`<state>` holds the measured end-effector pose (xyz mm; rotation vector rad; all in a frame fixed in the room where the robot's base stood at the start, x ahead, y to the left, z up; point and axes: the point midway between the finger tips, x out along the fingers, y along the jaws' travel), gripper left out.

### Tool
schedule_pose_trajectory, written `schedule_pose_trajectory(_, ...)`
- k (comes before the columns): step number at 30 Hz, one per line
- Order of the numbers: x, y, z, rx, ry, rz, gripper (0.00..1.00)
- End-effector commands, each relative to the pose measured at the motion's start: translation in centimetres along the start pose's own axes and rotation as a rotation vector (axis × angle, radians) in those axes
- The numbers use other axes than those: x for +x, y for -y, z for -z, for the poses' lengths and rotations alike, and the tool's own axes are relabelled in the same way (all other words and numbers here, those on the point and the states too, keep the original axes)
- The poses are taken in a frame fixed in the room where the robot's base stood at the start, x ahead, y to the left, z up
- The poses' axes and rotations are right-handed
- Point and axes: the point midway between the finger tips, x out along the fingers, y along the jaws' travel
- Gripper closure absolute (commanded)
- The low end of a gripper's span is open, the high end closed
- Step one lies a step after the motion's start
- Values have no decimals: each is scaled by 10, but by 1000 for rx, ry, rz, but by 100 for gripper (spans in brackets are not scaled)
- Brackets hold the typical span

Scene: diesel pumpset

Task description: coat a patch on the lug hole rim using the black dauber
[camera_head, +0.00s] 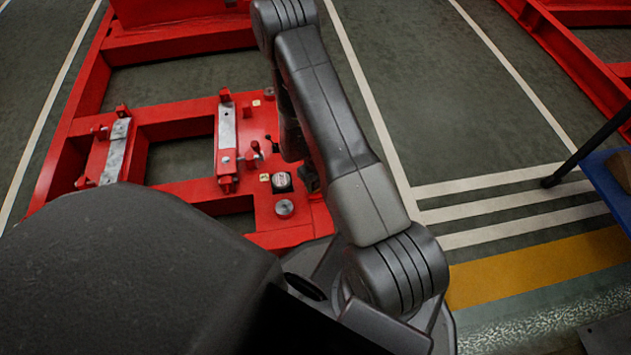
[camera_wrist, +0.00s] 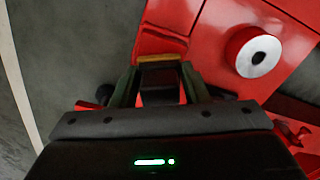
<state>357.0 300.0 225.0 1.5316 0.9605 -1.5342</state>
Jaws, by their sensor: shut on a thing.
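In the wrist view my gripper (camera_wrist: 158,88) is shut on the black dauber (camera_wrist: 160,76), a dark piece with a tan strip at its far end, seen between the two fingers. The lug hole rim (camera_wrist: 247,63) is a pale ring around a dark hole on a round red boss, up and to the right of the gripper. The dauber appears apart from the rim in the picture; the depth between them is hard to judge. In the head view my arm hides most of the gripper, and I cannot make out the dauber or the lug hole there.
A red steel frame (camera_head: 180,189) lies on the dark green floor, with grey metal plates (camera_head: 226,127) clamped on it. A dark round container with a pale top (camera_head: 282,180) and a grey round piece (camera_head: 284,207) sit on its right part. A blue surface (camera_head: 606,180) stands at the right.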

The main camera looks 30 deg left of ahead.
Motion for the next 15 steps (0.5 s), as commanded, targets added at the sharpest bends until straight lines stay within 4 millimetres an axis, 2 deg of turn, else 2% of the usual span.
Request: schedule_pose_trajectory(15, 0, -8, 18, 1, -3, -1, 77)
